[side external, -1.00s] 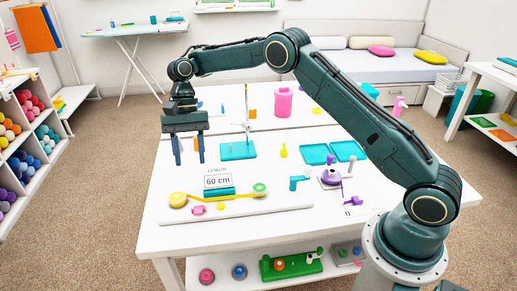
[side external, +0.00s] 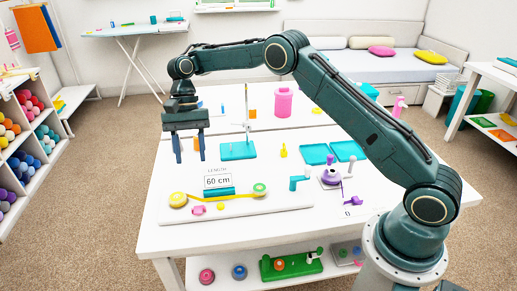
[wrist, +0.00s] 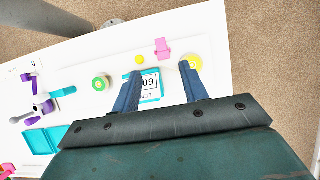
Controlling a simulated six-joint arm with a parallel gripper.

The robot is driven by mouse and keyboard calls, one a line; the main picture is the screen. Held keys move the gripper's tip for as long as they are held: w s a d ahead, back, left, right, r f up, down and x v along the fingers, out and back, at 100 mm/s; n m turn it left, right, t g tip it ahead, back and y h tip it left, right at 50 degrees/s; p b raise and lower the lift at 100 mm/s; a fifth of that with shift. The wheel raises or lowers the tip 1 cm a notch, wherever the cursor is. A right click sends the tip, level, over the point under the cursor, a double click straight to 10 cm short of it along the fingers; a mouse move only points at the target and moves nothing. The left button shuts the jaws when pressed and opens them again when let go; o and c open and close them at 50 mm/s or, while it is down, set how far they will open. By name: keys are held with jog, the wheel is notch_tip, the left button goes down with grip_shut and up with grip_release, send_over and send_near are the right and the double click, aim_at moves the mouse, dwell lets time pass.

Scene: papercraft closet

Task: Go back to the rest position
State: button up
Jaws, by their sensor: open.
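My gripper (side external: 189,148) hangs above the left part of the white table (side external: 300,222), fingers pointing down. It is open, with nothing between its two blue fingers. In the wrist view my gripper (wrist: 163,85) shows its fingers apart, over the "60 cm" length sign (wrist: 150,86). That sign (side external: 218,182) stands on a board on the table, in front of my gripper in the side view. A yellow strip with round ends (side external: 225,196) lies by it.
A shelf of coloured balls (side external: 22,145) is at left.

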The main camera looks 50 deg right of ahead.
jog(key=s+r+n+t, duration=0.2)
jog(key=s+r, duration=0.5)
jog(key=r, duration=0.2)
jog(key=s+r+n+t, duration=0.25)
jog(key=s+r, duration=0.35)
jog(key=r, duration=0.4)
jog(key=s+d+f+n+t+h, duration=0.1)
jog(key=s+d, duration=0.4)
jog(key=s, duration=0.5)
jog(key=s+d+f+n+t+h, duration=0.2)
jog(key=s+d, duration=0.3)
jog(key=s, duration=0.5)
jog(key=shift+s+f+n+t+h, duration=0.3)
jog(key=shift+f+n+t, duration=0.2)
jog(key=shift+n+t, duration=0.3)
